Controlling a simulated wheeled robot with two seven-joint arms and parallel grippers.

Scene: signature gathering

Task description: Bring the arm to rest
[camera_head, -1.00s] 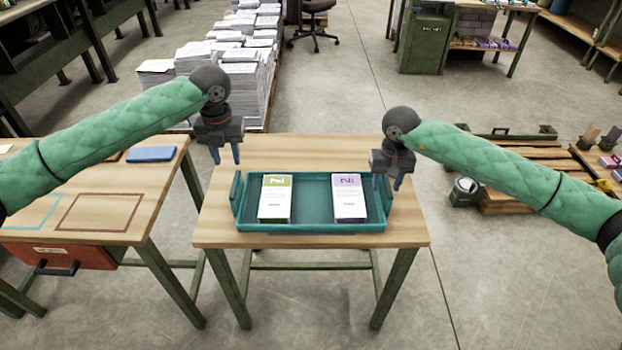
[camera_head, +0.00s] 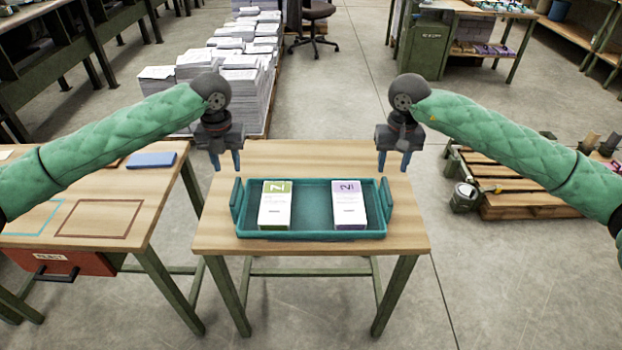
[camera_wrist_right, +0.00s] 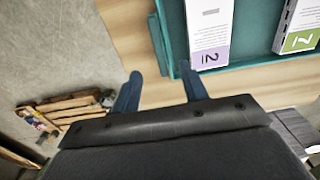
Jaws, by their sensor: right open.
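My right gripper (camera_head: 393,161) hangs open and empty above the back right corner of the small wooden table, clear of the teal tray (camera_head: 312,235). Its two blue fingers stand apart in the right wrist view (camera_wrist_right: 160,92). My left gripper (camera_head: 227,161) hangs near the table's back left corner with nothing between its fingers, which are apart. The tray holds a green-labelled white booklet stack (camera_head: 275,208) on the left and a purple-labelled one (camera_head: 348,207) on the right. Both also show in the right wrist view, purple (camera_wrist_right: 208,35) and green (camera_wrist_right: 298,28).
The wooden table (camera_head: 320,155) is bare behind the tray. A second table (camera_head: 150,195) at left carries a blue pad (camera_head: 152,160) and a red drawer (camera_head: 65,262). Paper stacks (camera_head: 235,75) stand behind, and a pallet (camera_head: 520,185) lies at right.

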